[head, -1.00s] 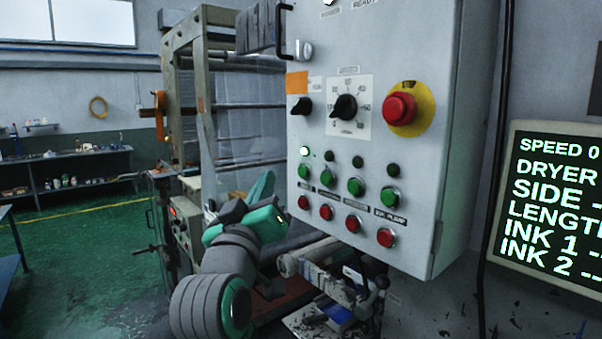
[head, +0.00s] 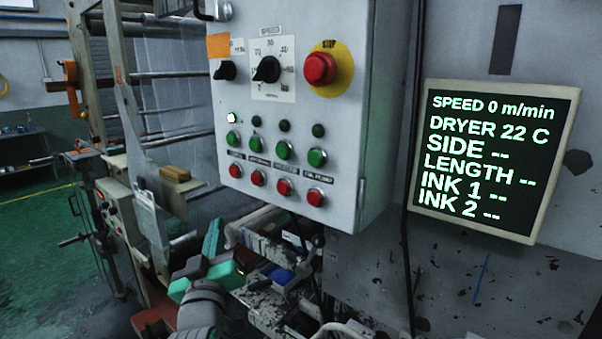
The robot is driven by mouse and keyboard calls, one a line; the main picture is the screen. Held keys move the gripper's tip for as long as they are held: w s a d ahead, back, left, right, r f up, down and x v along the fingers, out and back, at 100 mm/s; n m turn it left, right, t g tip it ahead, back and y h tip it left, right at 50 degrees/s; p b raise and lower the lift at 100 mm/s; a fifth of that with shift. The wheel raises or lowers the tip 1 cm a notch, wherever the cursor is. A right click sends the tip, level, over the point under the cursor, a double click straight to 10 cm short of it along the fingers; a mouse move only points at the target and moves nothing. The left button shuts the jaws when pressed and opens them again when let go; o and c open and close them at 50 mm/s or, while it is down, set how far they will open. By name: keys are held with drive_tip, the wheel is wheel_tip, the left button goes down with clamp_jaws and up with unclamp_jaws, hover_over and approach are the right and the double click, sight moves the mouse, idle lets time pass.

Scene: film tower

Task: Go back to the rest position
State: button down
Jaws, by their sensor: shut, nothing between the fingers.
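My gripper (head: 213,238), teal and grey, is at the lower left of the middle in the head view. It is shut and empty, below and to the left of the control cabinet (head: 365,130), and appears apart from its buttons. The arm comes up from the bottom edge, and its lower part is cut off.
The cabinet carries a speed dial (head: 268,69), a red mushroom button (head: 319,68), and green and red buttons. A lit screen (head: 495,155) reads speed 0 and dryer 22 C. Machine rollers stand behind at left. Green floor (head: 40,235) is clear at far left.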

drive_tip(key=s+d+f+m+g, duration=0.1)
drive_tip(key=s+d+f, duration=0.3)
drive_tip(key=f, duration=0.7)
drive_tip(key=s+d+f+m+g, duration=0.15)
drive_tip(key=s+f, duration=0.35)
drive_tip(key=f, duration=0.6)
drive_tip(key=s+d+f, duration=0.3)
drive_tip(key=s+f, duration=0.2)
drive_tip(key=f, duration=0.6)
drive_tip(key=s+d+f+m+h, duration=0.1)
drive_tip(key=s+d+f, duration=0.1)
drive_tip(key=s, duration=0.8)
drive_tip(key=s+d+f+m+g+h, duration=0.1)
drive_tip(key=s+d+f, duration=0.2)
drive_tip(key=s, duration=0.8)
drive_tip(key=s+d+f+m+g, duration=0.1)
drive_tip(key=s+d+f+m, duration=0.1)
drive_tip(key=s, duration=0.8)
drive_tip(key=shift+s+d+f+h, duration=0.35)
drive_tip(key=shift+d+f, duration=0.35)
drive_tip(key=shift+d, duration=0.55)
